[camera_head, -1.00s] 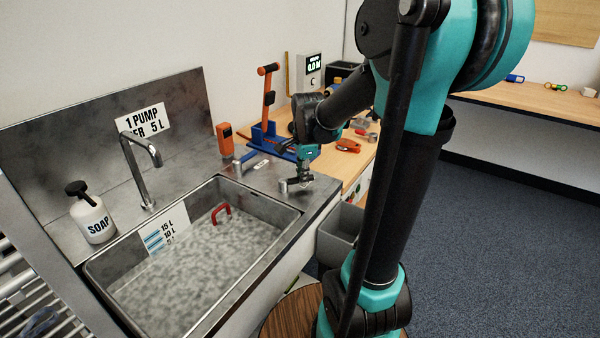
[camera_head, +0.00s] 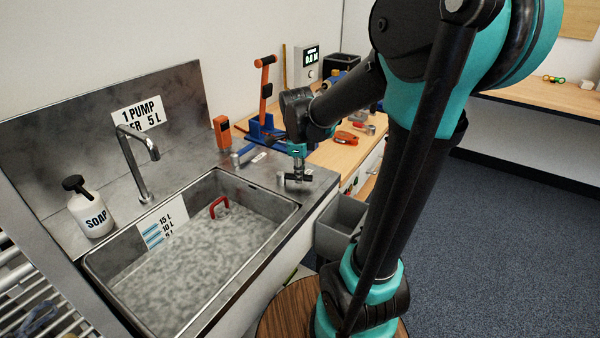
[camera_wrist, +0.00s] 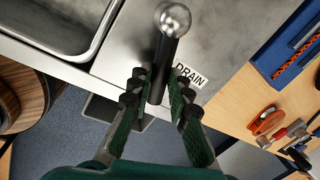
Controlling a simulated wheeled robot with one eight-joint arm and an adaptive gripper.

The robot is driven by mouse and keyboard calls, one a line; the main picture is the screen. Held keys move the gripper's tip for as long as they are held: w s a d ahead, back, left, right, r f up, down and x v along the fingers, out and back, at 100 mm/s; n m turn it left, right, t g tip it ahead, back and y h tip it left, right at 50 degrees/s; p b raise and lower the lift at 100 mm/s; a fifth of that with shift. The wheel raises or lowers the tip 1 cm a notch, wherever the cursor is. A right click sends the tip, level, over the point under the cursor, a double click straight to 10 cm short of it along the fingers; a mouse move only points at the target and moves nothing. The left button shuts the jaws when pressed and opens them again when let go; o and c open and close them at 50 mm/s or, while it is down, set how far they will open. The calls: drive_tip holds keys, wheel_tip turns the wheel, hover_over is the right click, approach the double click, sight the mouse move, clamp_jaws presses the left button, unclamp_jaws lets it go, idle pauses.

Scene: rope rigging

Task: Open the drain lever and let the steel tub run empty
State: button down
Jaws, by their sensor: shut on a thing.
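The steel tub (camera_head: 270,215) is a sink basin holding cloudy grey water (camera_head: 190,255). A sign with litre marks (camera_head: 163,226) stands at its left side, and a red handle (camera_head: 219,206) shows in the water. The drain lever (camera_wrist: 158,70) is a dark bar with a shiny ball, beside a DRAIN label (camera_wrist: 187,76) on the steel counter. My gripper (camera_wrist: 155,92) is shut on the bar, with one finger on each side. In the head view my gripper (camera_head: 298,168) is over the counter right of the tub; the lever is small there.
A tap (camera_head: 138,165) and a soap bottle (camera_head: 90,208) stand behind and left of the tub. An orange device (camera_head: 222,132) and a blue tool stand (camera_head: 265,130) are near my gripper. A grey bin (camera_head: 340,222) is below the counter's right end. Open floor lies right.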

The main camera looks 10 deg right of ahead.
drive_tip(key=c, duration=1.4)
unclamp_jaws()
drive_tip(key=shift+r, duration=0.1)
drive_tip(key=r, duration=0.4)
drive_tip(key=s+r, duration=0.1)
drive_tip(key=r, duration=0.2)
drive_tip(key=s+a+r, duration=0.1)
drive_tip(key=r, duration=0.3)
drive_tip(key=shift+s+r, duration=0.1)
drive_tip(key=shift+r, duration=0.2)
